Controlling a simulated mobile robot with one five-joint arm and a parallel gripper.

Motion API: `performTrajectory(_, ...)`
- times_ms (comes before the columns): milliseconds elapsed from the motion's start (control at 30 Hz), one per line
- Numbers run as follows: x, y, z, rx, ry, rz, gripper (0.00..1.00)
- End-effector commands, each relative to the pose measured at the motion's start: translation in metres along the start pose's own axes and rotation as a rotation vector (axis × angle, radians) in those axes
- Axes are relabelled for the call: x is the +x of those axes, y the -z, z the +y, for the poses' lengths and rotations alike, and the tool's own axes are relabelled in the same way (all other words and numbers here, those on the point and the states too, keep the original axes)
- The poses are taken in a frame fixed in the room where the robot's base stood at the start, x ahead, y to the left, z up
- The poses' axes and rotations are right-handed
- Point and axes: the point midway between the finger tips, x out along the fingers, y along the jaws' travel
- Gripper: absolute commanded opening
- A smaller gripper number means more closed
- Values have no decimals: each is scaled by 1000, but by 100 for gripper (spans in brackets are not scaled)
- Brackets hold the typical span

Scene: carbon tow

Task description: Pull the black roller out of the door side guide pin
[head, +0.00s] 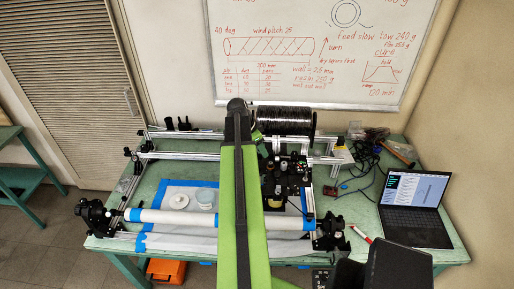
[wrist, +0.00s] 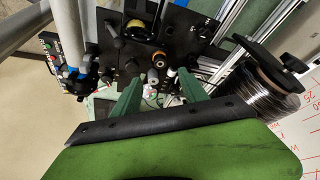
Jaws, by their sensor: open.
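In the wrist view, my gripper (wrist: 158,88) is open, its two green fingers pointing at the black carriage plate (wrist: 112,52). Between and just beyond the fingertips stands a small dark grey roller (wrist: 153,76), which looks like the black roller on a pin. I cannot tell whether the fingers touch it, or which pin is the door side one. A pale roller (wrist: 171,72) is close beside it, near the right finger. An orange-topped roller (wrist: 158,59) and a yellow roller (wrist: 136,29) stand further up. In the head view, my green arm hides the gripper and part of the carriage plate (head: 290,190).
A dark tow spool (head: 285,121) stands at the back, close to the right in the wrist view (wrist: 272,82). The white mandrel (head: 170,216) crosses the front. A laptop (head: 413,198), hammer (head: 399,152) and cables are on the right of the green table.

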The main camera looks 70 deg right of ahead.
Motion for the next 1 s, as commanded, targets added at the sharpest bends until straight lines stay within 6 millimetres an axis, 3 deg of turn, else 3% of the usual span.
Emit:
performTrajectory(33, 22, -4, 0, 1, 0, 0, 51)
performTrajectory(500, 120, -4, -1, -1, 1, 0, 51)
performTrajectory(867, 125, -1, -1, -3, 1, 0, 51)
performTrajectory(1000, 125, -1, -1, -3, 1, 0, 34)
